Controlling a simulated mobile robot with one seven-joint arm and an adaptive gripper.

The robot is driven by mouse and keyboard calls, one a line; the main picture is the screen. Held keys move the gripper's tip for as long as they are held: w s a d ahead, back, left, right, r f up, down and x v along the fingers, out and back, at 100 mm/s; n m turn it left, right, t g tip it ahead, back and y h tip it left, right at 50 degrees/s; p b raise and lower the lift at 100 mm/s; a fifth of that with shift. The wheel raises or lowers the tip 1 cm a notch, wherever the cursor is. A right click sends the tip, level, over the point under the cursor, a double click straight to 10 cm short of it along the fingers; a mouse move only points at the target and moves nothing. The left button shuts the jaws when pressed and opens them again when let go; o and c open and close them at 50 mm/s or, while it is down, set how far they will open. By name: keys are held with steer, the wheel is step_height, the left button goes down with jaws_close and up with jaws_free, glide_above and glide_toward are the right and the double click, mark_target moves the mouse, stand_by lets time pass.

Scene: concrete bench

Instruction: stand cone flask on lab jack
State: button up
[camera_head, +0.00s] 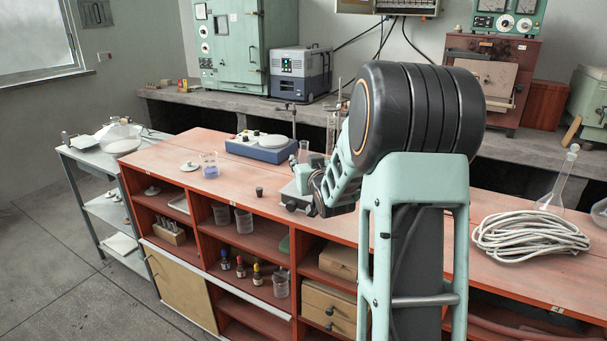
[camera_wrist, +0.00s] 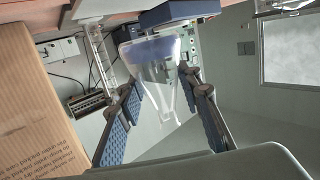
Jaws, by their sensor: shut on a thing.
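The cone flask (camera_wrist: 158,75) is clear glass with a bluish band at its wide base. In the wrist view its base is at the top of the picture and its neck points down between my fingers. My gripper (camera_wrist: 163,88) is shut on it, one blue-padded finger on each side.
A blue stirrer (camera_head: 262,150) stands behind on the red bench. A beaker of purple-blue liquid (camera_head: 209,168) and a dark stopper (camera_head: 259,191) stand to the left. Coiled cable (camera_head: 530,236) and a long-necked flask (camera_head: 557,185) are at right. A cardboard box (camera_wrist: 38,110) fills the wrist view's left.

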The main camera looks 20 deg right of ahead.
steer(key=shift+w+d+f+b, duration=0.15)
steer(key=shift+f+b, duration=0.6)
steer(key=shift+f, duration=1.05)
steer(key=shift+f, duration=0.1)
steer(key=o, duration=1.3)
steer(key=shift+c, duration=0.2)
steer(key=v, duration=1.2)
